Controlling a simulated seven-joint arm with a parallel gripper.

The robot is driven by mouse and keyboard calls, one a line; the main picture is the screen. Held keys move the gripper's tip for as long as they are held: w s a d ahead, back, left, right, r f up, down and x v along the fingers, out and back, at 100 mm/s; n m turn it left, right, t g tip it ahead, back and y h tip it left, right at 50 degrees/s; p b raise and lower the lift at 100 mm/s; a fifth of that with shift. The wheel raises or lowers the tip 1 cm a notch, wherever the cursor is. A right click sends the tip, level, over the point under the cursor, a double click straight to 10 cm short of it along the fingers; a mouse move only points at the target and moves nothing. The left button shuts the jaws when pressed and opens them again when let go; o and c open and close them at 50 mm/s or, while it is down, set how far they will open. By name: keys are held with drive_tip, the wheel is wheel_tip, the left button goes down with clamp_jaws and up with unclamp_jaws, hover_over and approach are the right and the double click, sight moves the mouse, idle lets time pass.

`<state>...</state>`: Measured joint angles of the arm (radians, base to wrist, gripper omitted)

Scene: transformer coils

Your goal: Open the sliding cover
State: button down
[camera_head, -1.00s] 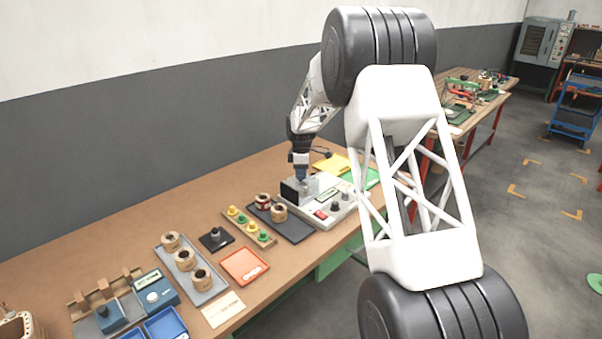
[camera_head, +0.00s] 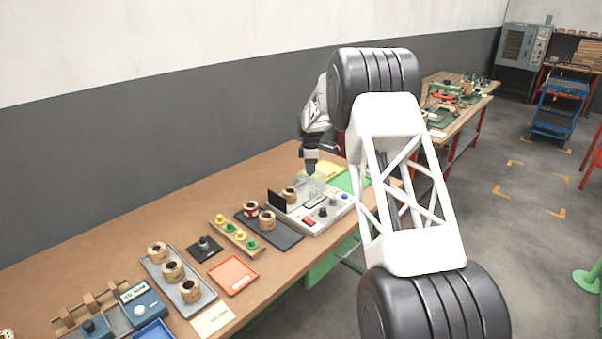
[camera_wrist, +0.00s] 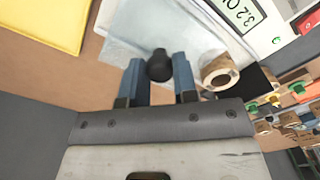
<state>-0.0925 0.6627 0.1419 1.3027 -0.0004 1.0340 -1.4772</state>
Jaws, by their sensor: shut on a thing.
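The sliding cover (camera_head: 314,187) is a clear box-like hood on the white tester (camera_head: 331,212). In the wrist view the cover (camera_wrist: 205,35) is a pale see-through sheet with a black knob (camera_wrist: 159,66). My gripper (camera_head: 311,173) is over the cover. Its two blue fingers (camera_wrist: 159,80) are on either side of the knob and shut on it. A tan coil (camera_head: 290,193) sits on the tester to the left of the cover, and this coil (camera_wrist: 219,73) shows uncovered beside the cover in the wrist view.
A black upright plate (camera_head: 277,201) stands at the tester's left end. A dark tray (camera_head: 283,238) with coils lies left of the tester. Bare table lies behind the tester.

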drive_tip(key=shift+w, duration=0.1)
drive_tip(key=c, duration=0.9)
unclamp_jaws()
drive_tip(key=shift+d+r, duration=0.1)
wheel_tip(320, 180, up, 7)
drive_tip(key=shift+r, duration=0.35)
